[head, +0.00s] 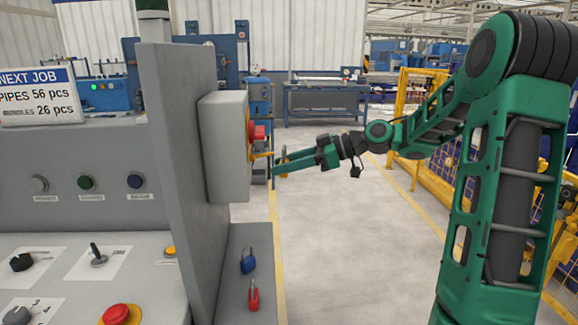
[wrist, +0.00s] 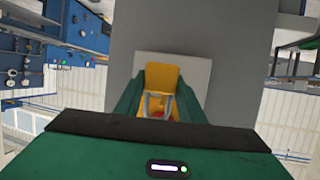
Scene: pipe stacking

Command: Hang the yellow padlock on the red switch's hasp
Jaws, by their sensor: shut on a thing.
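The red switch (head: 257,132) is on the side of a grey box fixed to an upright grey panel. Its yellow hasp (head: 262,154) sticks out to the right just below the red handle. My gripper (head: 279,166) is shut on the yellow padlock (head: 284,155), close to the right of the hasp. In the wrist view, yellow (wrist: 165,76) and a grey shackle (wrist: 155,104) show between the fingers, with a bit of red behind. The padlock appears apart from the hasp in the head view, but I cannot tell whether the shackle touches it.
A blue padlock (head: 248,261) and a red padlock (head: 254,295) lie on the grey ledge below the switch box. A control console (head: 80,200) with knobs and buttons stands at the left. The floor right of the panel is clear up to a yellow fence (head: 405,95).

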